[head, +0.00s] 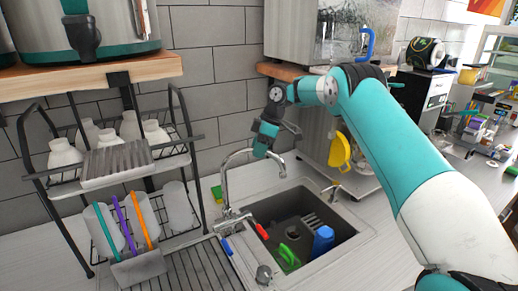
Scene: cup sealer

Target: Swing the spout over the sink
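The silver faucet spout (224,174) is a tall gooseneck that rises from its base beside the left rim of the sink. Its arch bends right, and its outlet end (282,171) appears above the back rim of the sink in the picture. The grey sink (350,219) is set into the counter. My gripper (264,143), teal and dark, is at the top of the spout's arch and overlaps it in the picture. I cannot tell whether it touches the spout, and its fingers are too small and hidden to read.
A blue cup (323,240) and a green item (289,257) are in the basin. A red-and-blue faucet handle (262,231) is at the left rim. A dish rack (150,175) with cups stands left. A machine with a yellow part (340,152) stands behind right.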

